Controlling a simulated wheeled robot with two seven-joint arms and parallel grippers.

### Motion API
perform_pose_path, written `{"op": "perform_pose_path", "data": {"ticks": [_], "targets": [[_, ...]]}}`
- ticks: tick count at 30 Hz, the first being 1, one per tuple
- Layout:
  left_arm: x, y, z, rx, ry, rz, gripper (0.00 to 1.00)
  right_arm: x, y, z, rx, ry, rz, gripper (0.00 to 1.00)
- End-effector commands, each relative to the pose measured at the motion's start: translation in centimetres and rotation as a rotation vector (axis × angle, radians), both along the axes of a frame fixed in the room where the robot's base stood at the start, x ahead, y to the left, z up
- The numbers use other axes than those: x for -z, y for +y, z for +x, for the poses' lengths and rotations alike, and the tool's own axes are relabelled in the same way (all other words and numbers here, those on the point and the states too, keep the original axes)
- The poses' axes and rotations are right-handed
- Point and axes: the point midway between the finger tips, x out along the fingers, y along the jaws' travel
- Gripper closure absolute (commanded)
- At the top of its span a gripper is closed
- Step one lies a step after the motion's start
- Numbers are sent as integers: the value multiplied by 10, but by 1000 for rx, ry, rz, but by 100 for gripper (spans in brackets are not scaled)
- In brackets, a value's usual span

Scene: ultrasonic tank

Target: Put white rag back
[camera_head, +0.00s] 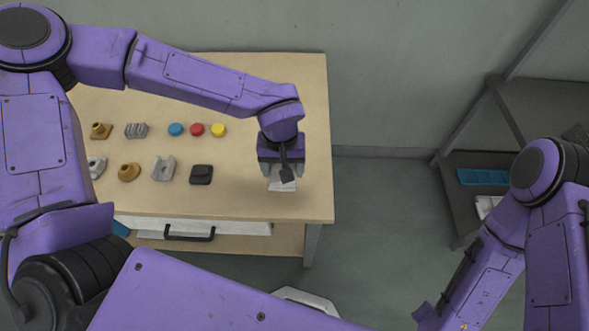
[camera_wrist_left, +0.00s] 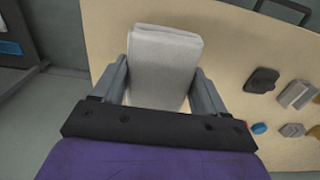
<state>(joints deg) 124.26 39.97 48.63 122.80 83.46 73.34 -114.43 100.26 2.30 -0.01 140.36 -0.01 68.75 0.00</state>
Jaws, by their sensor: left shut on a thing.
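The white rag (camera_wrist_left: 165,62) is folded into a pad and sits between the two fingers of my left gripper in the left wrist view. In the head view my left gripper (camera_head: 281,178) points down over the right part of the wooden table (camera_head: 250,205), shut on the rag. Part of the rag (camera_head: 283,185) shows below the fingers; the rest is hidden by the gripper. I cannot tell whether the rag touches the tabletop.
Left of the gripper lie a black block (camera_head: 201,174), a grey bracket (camera_head: 163,168), a brass part (camera_head: 128,172) and blue, red (camera_head: 197,129) and yellow caps. A drawer (camera_head: 190,228) is under the tabletop. A dark shelf at right holds a blue tray (camera_head: 483,177).

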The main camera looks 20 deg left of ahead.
Motion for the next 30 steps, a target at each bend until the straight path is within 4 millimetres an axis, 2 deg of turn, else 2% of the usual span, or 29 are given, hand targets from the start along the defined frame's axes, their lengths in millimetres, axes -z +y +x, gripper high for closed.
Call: {"op": "perform_pose_path", "data": {"ticks": [3,6,12,16,27,28,30], "targets": [[28,-5,22,-1,5,3,55,-6,0,0,0,0,0,57],[44,-8,35,-1,3,1,55,-8,0,0,0,0,0,57],[61,-12,49,1,2,0,55,-10,0,0,0,0,0,57],[85,-11,48,2,4,2,55,-12,0,0,0,0,0,57],[94,-11,48,1,1,1,55,-11,0,0,0,0,0,57],[93,-11,48,1,1,0,17,-11,0,0,0,0,0,57],[93,-11,48,1,1,0,1,-11,0,0,0,0,0,57]]}}
